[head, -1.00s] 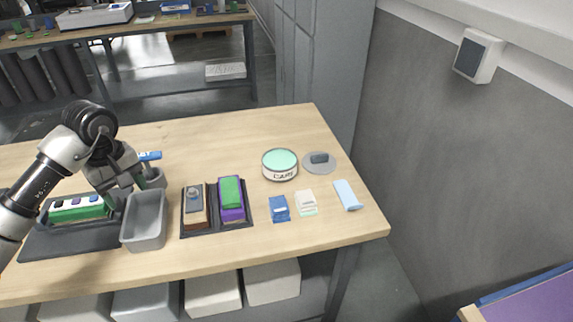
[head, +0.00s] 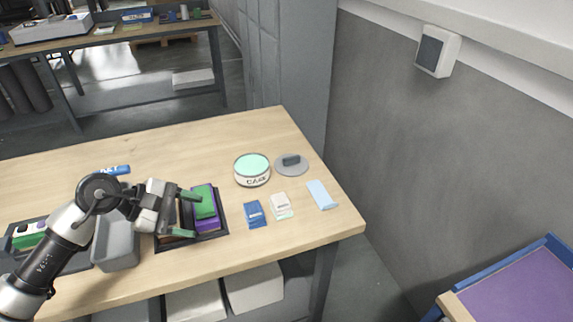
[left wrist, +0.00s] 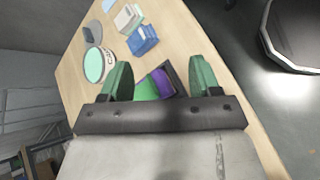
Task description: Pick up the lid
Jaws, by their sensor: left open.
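The lid (head: 292,167) is a flat grey disc with a dark grip on top. It lies on the table just right of a round white tin (head: 252,180) with a mint-green inside and dark lettering. My left gripper (head: 190,214) is open and empty, above the black tray and left of the tin and lid. In the left wrist view, the gripper's green fingers (left wrist: 162,78) are spread apart. The tin (left wrist: 98,64) and the grey lid (left wrist: 92,34) show at the upper left there. My right gripper is not in view.
The black tray (head: 222,231) holds a green and purple block (head: 205,205). Blue (head: 255,214) and white (head: 281,205) packets and a light blue item (head: 321,195) lie near the right edge. A grey bin (head: 118,245) stands by my arm. Table behind is mostly clear.

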